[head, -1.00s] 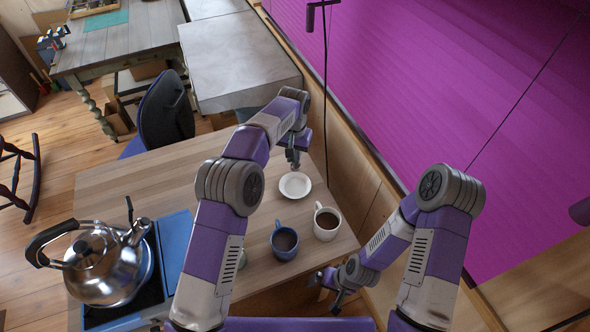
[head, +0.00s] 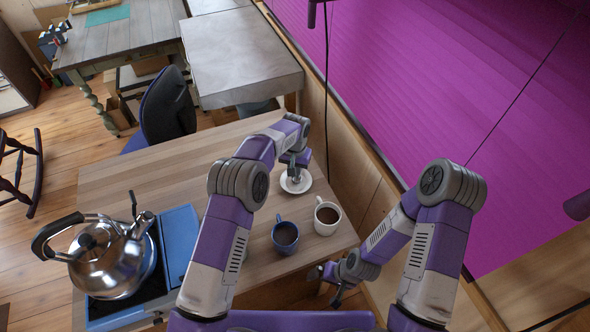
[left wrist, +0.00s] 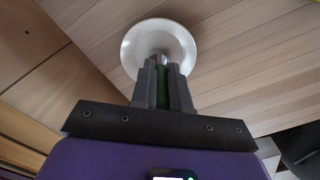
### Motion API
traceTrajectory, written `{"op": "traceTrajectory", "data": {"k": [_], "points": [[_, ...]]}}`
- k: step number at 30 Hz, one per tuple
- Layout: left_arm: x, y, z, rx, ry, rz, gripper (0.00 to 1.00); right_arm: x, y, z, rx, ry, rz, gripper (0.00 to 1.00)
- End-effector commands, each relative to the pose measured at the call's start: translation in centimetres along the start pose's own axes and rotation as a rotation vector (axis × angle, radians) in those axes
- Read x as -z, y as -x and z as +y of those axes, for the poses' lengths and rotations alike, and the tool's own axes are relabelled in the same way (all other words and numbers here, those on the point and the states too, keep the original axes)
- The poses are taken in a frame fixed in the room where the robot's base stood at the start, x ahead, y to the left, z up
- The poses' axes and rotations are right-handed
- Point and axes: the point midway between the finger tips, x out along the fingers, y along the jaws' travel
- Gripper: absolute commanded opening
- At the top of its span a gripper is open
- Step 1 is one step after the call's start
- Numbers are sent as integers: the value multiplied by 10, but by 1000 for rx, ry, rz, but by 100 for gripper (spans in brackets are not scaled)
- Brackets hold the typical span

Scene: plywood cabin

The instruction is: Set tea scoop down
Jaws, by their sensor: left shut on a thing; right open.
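My left gripper (head: 297,177) is directly over the small white saucer (head: 304,187) on the wooden table. In the left wrist view its fingers (left wrist: 162,88) are shut on the tea scoop (left wrist: 162,98), whose green handle shows between them. The scoop's metal end points at the middle of the saucer, which also shows there (left wrist: 184,38). I cannot tell whether the scoop touches the saucer. In the head view the scoop is mostly hidden by the gripper. My right gripper (head: 326,287) is open and empty by the table's near right edge.
A blue mug (head: 285,237) and a white mug (head: 327,217), both with dark liquid, stand near the saucer. A steel kettle (head: 108,262) sits on a stove at the left. The table's (head: 140,180) far left part is clear. A magenta blind (head: 440,90) hangs at the right.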

Motion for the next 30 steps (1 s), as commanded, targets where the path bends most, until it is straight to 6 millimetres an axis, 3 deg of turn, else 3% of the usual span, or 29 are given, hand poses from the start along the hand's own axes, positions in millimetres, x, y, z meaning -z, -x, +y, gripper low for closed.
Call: {"op": "traceTrajectory", "data": {"k": [4,5,9,20,23,30], "points": [[0,-5,0,0,0,0,0,0,-4,2,0,0,0,100],[0,-4,0,0,0,0,20,0,-3,1,0,0,0,100],[0,-3,0,0,0,0,41,0,-3,1,0,0,0,100],[0,1,0,0,0,0,41,0,1,0,0,0,0,100],[1,13,0,0,0,4,41,0,-1,0,0,0,0,100],[1,65,0,-1,0,5,41,0,-5,2,0,0,0,100]]}}
